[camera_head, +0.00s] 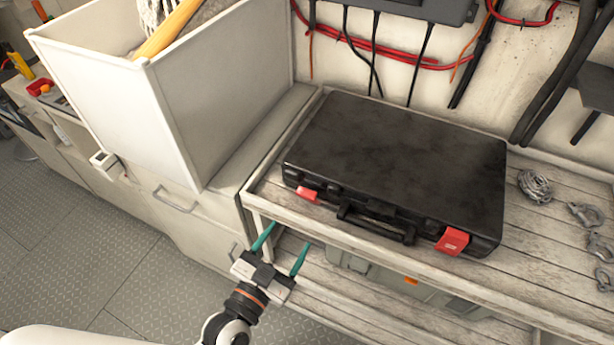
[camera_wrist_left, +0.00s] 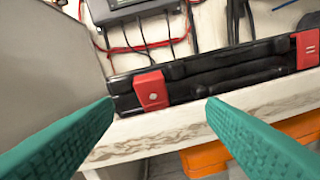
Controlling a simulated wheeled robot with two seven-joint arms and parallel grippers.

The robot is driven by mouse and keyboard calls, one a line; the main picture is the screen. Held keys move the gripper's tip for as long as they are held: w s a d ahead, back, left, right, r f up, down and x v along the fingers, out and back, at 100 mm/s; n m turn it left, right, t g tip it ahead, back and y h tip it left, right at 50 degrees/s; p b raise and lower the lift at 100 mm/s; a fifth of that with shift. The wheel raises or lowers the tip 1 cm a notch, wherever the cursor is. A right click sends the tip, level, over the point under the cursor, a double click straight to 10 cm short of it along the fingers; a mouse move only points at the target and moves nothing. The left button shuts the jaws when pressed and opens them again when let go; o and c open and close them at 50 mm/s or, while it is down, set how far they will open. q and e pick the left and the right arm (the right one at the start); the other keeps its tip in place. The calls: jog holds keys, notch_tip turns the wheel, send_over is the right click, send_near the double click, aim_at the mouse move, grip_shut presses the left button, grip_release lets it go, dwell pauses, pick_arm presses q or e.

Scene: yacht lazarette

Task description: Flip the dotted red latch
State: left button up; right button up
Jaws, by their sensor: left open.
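A closed black case (camera_head: 400,160) lies flat on the wooden shelf, with two red latches and a handle (camera_head: 376,222) on its front side. The dotted red latch (camera_head: 307,194) is the left one; its pale dot shows in the left wrist view (camera_wrist_left: 152,91). The other red latch (camera_head: 452,241) carries a line-like mark in the wrist view (camera_wrist_left: 307,48). My left gripper (camera_head: 286,240) is open and empty, its teal fingers in front of and below the dotted latch, apart from it. In the wrist view the latch appears between the fingertips. My right gripper is out of view.
The wooden shelf (camera_head: 540,215) holds a rope coil (camera_head: 535,186) and metal shackles (camera_head: 585,214) at right. A tall white bin (camera_head: 170,110) stands left of the case. A grey box (camera_head: 400,283) sits on the lower shelf. Red and black cables hang on the back wall.

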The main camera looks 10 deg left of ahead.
aim_at(307, 195)
pick_arm(q)
jog(key=w+d+n+p, duration=0.1)
jog(key=w, duration=0.3)
jog(key=w+d+n, duration=0.1)
jog(key=w, duration=0.2)
jog(key=w+n+y+p, duration=0.1)
jog(key=w, duration=0.3)
jog(key=shift+w+d+r+p, duration=0.1)
jog(key=shift+w+d+p, duration=0.2)
jog(key=shift+d+p, duration=0.1)
